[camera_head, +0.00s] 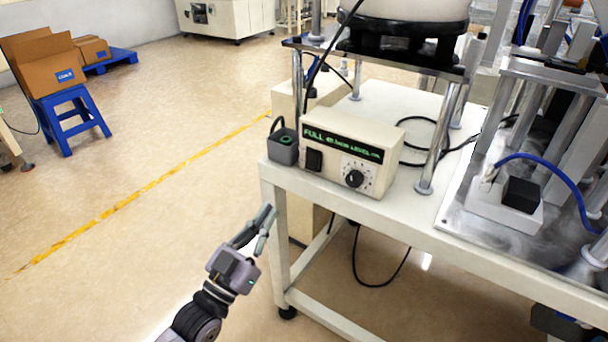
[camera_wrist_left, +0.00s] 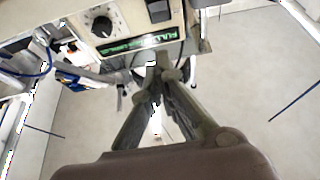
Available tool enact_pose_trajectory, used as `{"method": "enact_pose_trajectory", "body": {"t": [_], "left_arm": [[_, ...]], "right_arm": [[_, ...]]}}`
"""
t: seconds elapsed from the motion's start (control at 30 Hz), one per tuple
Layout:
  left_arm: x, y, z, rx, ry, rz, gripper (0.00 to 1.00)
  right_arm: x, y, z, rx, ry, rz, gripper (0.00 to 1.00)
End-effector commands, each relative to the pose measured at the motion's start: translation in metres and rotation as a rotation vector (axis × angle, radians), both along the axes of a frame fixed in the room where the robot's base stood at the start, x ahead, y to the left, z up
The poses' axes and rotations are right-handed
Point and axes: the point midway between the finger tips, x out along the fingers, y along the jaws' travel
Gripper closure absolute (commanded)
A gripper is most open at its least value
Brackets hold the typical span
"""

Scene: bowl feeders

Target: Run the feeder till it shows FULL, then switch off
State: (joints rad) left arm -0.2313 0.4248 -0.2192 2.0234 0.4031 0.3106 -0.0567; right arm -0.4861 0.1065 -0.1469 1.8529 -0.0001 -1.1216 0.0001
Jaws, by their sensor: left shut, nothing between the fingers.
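The feeder's cream control box (camera_head: 372,130) stands on the table's near left part. Its display (camera_head: 340,145) is lit green and begins with FULL; the smaller text is hard to read. A black rocker switch (camera_head: 314,160) and a black dial (camera_head: 354,178) sit below it. My left gripper (camera_head: 267,216) is shut and empty, apart from the box, low and left of it by the table's near left corner. In the left wrist view the box (camera_wrist_left: 130,14) shows upside down beyond the fingertips (camera_wrist_left: 164,66), with its display (camera_wrist_left: 145,43), dial (camera_wrist_left: 102,26) and switch (camera_wrist_left: 158,10).
The feeder bowl (camera_head: 410,8) is above on a raised plate with metal posts (camera_head: 440,140). A black cable (camera_head: 372,284) hangs under the table.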

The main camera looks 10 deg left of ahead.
Motion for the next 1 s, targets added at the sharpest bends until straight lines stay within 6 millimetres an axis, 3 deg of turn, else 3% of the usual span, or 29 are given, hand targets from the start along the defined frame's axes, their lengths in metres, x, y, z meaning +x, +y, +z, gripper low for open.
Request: {"method": "enact_pose_trajectory", "body": {"t": [0.23,0.6,0.8,1.0], "left_arm": [[0.022,-0.008,0.012,-0.001,-0.005,0.0,1.0],[0.089,-0.033,0.043,-0.001,-0.003,0.0,1.0],[0.113,-0.041,0.028,0.0,0.001,0.0,1.0],[0.121,-0.044,0.025,0.0,0.001,0.0,1.0]], "right_arm": [[0.0,0.0,-0.001,0.0,0.0,0.0,0.54],[0.0,0.0,-0.001,0.001,0.001,0.001,0.54],[0.006,0.0,0.024,0.001,-0.016,-0.002,0.54],[0.006,0.0,0.032,0.001,-0.018,-0.003,0.54]]}}
